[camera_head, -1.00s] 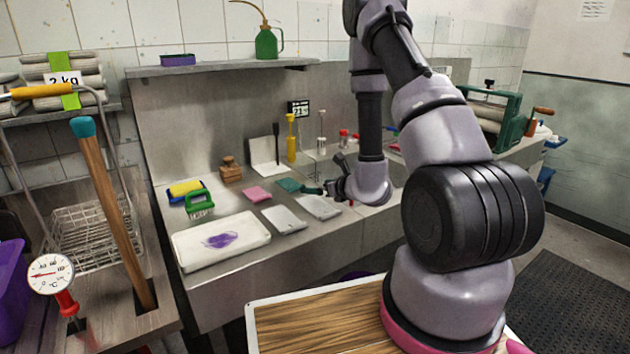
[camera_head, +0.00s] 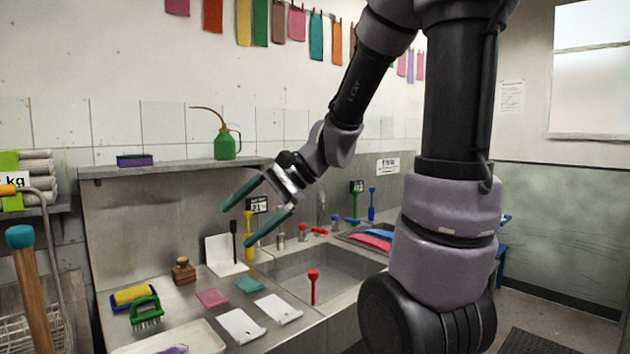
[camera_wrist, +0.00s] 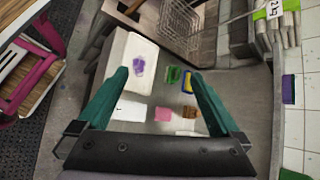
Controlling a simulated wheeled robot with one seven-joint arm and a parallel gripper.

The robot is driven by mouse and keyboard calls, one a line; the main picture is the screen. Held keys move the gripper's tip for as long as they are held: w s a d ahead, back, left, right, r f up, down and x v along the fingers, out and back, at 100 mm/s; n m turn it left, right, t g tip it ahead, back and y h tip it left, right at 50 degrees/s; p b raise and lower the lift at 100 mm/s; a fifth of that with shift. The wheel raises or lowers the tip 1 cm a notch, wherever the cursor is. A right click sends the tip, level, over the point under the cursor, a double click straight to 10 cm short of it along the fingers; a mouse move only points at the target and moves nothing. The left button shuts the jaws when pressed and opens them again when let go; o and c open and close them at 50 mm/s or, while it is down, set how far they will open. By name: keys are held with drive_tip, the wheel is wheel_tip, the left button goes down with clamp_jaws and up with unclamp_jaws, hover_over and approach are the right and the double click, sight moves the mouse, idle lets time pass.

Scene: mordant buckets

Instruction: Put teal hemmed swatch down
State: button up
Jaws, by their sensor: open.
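The teal swatch (camera_head: 249,285) lies flat on the steel counter, right of the pink swatch (camera_head: 212,298) and behind two pale rectangular pieces. My gripper (camera_head: 238,226) is raised well above the counter, with its two teal fingers spread apart and nothing between them. It is clear of the teal swatch. In the wrist view my gripper (camera_wrist: 160,88) is also open, and the pink swatch (camera_wrist: 163,114) shows beyond it. I cannot make out the teal swatch in that view.
A white tray (camera_wrist: 128,60) with a purple patch is on the counter. A green brush (camera_head: 146,312), a yellow-and-blue sponge (camera_head: 133,295) and a wooden stamp (camera_head: 183,270) stand left of the swatches. A sink (camera_head: 335,283) lies to the right. A shelf (camera_head: 110,171) with an oil can (camera_head: 226,143) runs behind.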

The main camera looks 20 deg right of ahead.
drive_tip(key=s+d+r+n+t+h, duration=0.2)
drive_tip(key=s+d+r+n+h, duration=0.1)
drive_tip(key=d, duration=0.3)
drive_tip(key=s+d+r+n+t+h, duration=0.3)
drive_tip(key=d+r+h, duration=0.1)
drive_tip(key=d+h, duration=0.1)
drive_tip(key=shift+s+d+r, duration=0.25)
drive_tip(key=shift+d+r, duration=0.15)
drive_tip(key=shift+d, duration=0.15)
idle(0.3)
